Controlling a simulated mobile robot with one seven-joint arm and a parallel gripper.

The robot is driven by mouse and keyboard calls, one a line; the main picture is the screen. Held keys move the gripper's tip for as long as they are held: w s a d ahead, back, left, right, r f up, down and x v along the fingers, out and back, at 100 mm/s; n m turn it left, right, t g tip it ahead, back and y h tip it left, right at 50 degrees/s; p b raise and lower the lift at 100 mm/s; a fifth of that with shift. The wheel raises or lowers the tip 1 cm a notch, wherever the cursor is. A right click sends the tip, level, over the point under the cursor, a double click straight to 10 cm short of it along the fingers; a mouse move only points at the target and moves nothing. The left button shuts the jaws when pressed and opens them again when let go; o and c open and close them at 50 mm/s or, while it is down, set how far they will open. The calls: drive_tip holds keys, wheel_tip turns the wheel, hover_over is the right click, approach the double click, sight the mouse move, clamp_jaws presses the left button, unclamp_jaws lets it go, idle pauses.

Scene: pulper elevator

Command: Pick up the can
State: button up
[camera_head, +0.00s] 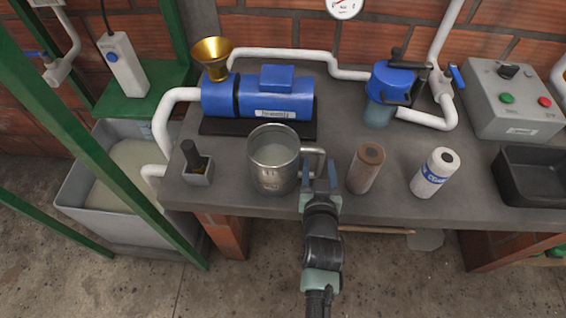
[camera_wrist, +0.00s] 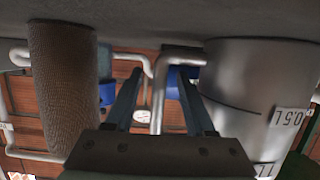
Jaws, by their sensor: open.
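The can (camera_head: 272,165) is a steel jug standing upright on the grey bench, with a handle (camera_head: 318,152) on its right. In the wrist view, which is upside down, the can (camera_wrist: 255,90) fills the right side and shows a 0.5 L mark. My gripper (camera_head: 320,172) is open at the bench's front edge, just right of the can. In the wrist view, the can's handle shows between the fingers of my gripper (camera_wrist: 160,72). I cannot tell whether the fingertips reach around it. My gripper holds nothing.
A brown filter cylinder (camera_head: 367,168) stands close to the right of my gripper. A white cartridge (camera_head: 435,172) and a black tray (camera_head: 530,176) are further right. A blue pump (camera_head: 262,98) is behind the can, and a small grey holder (camera_head: 197,170) is left of it.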

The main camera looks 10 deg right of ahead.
clamp_jaws()
idle(0.8)
idle(0.5)
drive_tip(key=shift+r, duration=0.2)
